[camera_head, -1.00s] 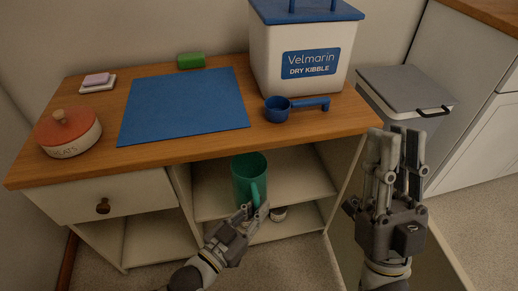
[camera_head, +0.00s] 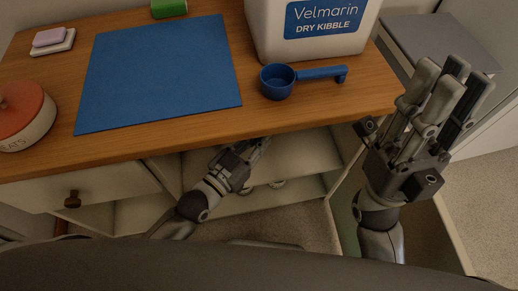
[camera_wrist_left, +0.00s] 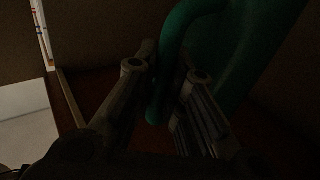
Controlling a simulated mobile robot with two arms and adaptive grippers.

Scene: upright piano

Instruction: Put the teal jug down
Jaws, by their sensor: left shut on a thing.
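The teal jug (camera_wrist_left: 255,45) fills the upper right of the left wrist view. Its handle (camera_wrist_left: 172,55) comes down between the fingers of my left gripper (camera_wrist_left: 168,95), which is shut on it. In the head view my left gripper (camera_head: 258,150) reaches under the front edge of the tabletop into the open shelf compartment (camera_head: 303,155), and the jug is hidden there. Whether the jug's base touches the shelf cannot be seen. My right gripper (camera_head: 455,92) is raised at the right, open and empty.
On the wooden tabletop (camera_head: 200,132) are a blue mat (camera_head: 160,75), a blue scoop (camera_head: 278,82), a kibble bin (camera_head: 310,50), a red-lidded pot (camera_head: 22,115), a green block (camera_head: 168,8) and a soap dish (camera_head: 53,42). A drawer (camera_head: 110,185) is left of the shelves.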

